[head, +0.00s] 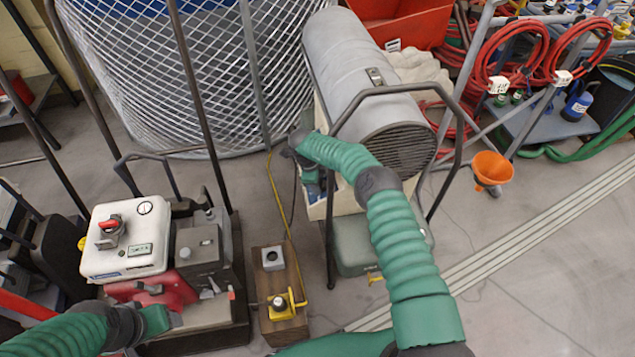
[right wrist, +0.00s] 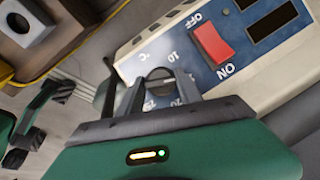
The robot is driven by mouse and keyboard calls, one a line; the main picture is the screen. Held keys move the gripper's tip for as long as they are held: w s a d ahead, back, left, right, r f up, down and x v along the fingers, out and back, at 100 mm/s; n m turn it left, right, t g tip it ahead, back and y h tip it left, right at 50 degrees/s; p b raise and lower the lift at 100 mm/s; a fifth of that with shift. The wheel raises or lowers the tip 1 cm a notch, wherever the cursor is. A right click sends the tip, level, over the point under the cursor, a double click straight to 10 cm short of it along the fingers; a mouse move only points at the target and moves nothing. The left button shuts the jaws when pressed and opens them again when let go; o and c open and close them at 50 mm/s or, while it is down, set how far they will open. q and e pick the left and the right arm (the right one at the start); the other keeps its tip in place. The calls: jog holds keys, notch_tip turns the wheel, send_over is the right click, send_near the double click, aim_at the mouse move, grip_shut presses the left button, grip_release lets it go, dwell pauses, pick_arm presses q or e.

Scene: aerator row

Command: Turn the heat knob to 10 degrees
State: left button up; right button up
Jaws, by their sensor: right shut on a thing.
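The heat knob (right wrist: 158,82) is a dark round dial on the heater's blue control panel (right wrist: 193,74), seen in the right wrist view. The marks °C, 10 and 20 show around it; another mark is partly covered. A pale line crosses the knob, but I cannot tell which number it points at. My right gripper (right wrist: 160,88) is shut on the knob, a finger on either side. In the head view, the grey cylindrical heater (head: 360,75) stands upper centre, and my right arm hides the knob. My left gripper (head: 168,320) is low at left, beside the generator; its jaws are unclear.
A red ON/OFF switch (right wrist: 212,44) sits close to the knob. A white and red generator (head: 125,240) and a wooden block with a yellow fitting (head: 282,300) stand left of the heater. A mesh cage (head: 200,70) is behind. Open floor lies right.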

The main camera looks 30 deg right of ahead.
jog(key=o, duration=1.4)
jog(key=shift+w, duration=0.1)
jog(key=p+v, duration=0.6)
jog(key=v, duration=1)
jog(key=shift+r, duration=0.3)
